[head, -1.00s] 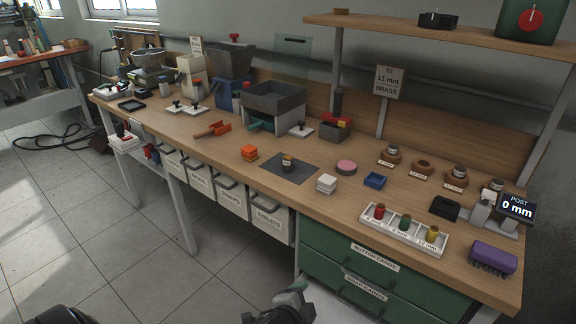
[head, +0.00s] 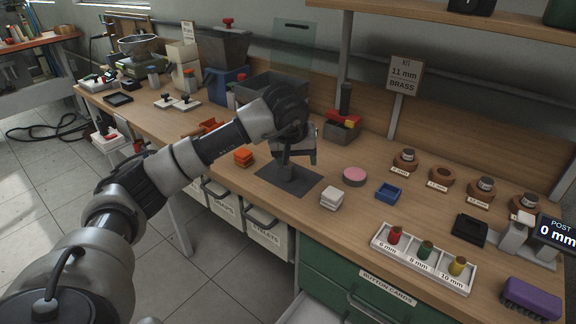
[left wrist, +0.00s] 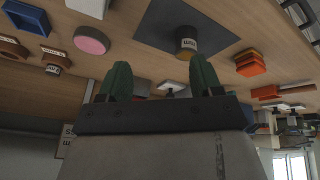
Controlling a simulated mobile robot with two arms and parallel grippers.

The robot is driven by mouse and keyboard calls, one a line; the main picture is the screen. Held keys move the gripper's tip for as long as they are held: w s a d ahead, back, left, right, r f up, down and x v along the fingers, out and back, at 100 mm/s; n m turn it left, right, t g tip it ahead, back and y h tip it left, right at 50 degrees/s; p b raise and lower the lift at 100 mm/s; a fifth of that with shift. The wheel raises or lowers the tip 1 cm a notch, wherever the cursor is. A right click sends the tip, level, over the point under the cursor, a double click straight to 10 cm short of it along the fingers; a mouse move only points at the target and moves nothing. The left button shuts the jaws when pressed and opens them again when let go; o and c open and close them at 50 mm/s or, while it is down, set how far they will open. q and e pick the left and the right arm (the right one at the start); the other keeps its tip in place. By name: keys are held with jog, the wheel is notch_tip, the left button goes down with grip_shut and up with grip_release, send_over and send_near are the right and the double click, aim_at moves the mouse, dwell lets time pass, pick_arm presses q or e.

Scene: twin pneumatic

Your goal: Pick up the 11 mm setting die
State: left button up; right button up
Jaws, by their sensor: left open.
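A small dark cylinder with a brass-coloured part and a pale label (left wrist: 187,42) stands on the dark mat (left wrist: 150,32) in the left wrist view; I cannot read its size. In the head view my left arm hides it, and the mat (head: 311,181) shows around the gripper. My left gripper (head: 286,174) points down over the mat. In the left wrist view its green fingers (left wrist: 161,76) are apart with nothing held between them. The cylinder appears beyond the fingertips, nearer the right-hand finger. My right gripper is not in view.
A sign (head: 403,75) reads 11 mm brass. Orange pads (head: 243,157), white pads (head: 332,197), a pink disc (head: 355,175) and a blue tray (head: 388,193) surround the mat. Several wooden rings (head: 440,176), some with pieces in them, and a spool tray (head: 420,262) stand to the right.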

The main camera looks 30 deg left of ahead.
pick_arm(q)
jog(key=shift+y, duration=0.8)
jog(key=a+f, duration=0.1)
jog(key=w+a, duration=0.1)
jog(key=a+f, duration=0.1)
jog(key=a, duration=0.1)
jog(key=shift+w+f, duration=0.25)
jog(key=shift+f, duration=0.05)
jog(key=shift+x, duration=3.1)
jog(key=c, duration=1.1)
jog(key=shift+r, duration=0.1)
jog(key=shift+c, duration=0.4)
jog(key=shift+r, duration=0.1)
